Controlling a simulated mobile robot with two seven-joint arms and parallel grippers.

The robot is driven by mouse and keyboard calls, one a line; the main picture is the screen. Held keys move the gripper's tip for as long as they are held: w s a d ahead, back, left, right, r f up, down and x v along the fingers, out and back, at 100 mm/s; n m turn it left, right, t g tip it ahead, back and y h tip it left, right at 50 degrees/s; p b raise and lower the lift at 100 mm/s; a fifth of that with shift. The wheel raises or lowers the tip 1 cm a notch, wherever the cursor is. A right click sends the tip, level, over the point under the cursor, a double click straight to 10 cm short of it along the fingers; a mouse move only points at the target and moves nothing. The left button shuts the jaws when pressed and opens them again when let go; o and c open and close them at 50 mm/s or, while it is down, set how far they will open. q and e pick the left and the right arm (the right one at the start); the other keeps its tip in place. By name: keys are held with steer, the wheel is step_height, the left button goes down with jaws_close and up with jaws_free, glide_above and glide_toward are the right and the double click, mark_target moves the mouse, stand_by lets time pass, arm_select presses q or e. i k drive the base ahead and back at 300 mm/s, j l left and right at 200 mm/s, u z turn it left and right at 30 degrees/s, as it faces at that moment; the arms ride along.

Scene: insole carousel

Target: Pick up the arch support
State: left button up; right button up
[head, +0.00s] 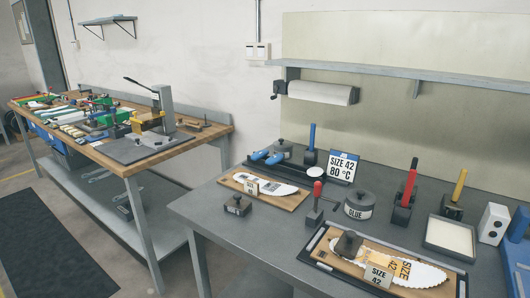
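I cannot single out the arch support with certainty in the head view. A white insole (267,184) lies on a wooden board at the left of the grey table (240,222), beside a small size tag. A larger cream insole (418,273) marked SIZE 42 lies on another wooden board in a dark tray (304,257) at the front. A dark weight (349,243) sits on its left end, and a SIZE 42 tag (378,275) stands in front. Neither of my grippers is in view.
A GLUE tin (358,207), a SIZE 42 80 °C sign (342,167), a red-handled tool (316,196), a pale-filled tray (450,237) and a white box (492,223) crowd the table. A cluttered wooden workbench (160,152) stands left. The grey table's front-left surface is mostly clear.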

mark_target(258, 155)
steer(key=i+j+u, duration=0.1)
steer(key=j, duration=0.3)
steer(key=i+j+u, duration=0.15)
steer(key=j, duration=0.2)
steer(key=i+j+u, duration=0.1)
steer(key=i+j, duration=0.15)
steer(key=j, duration=0.15)
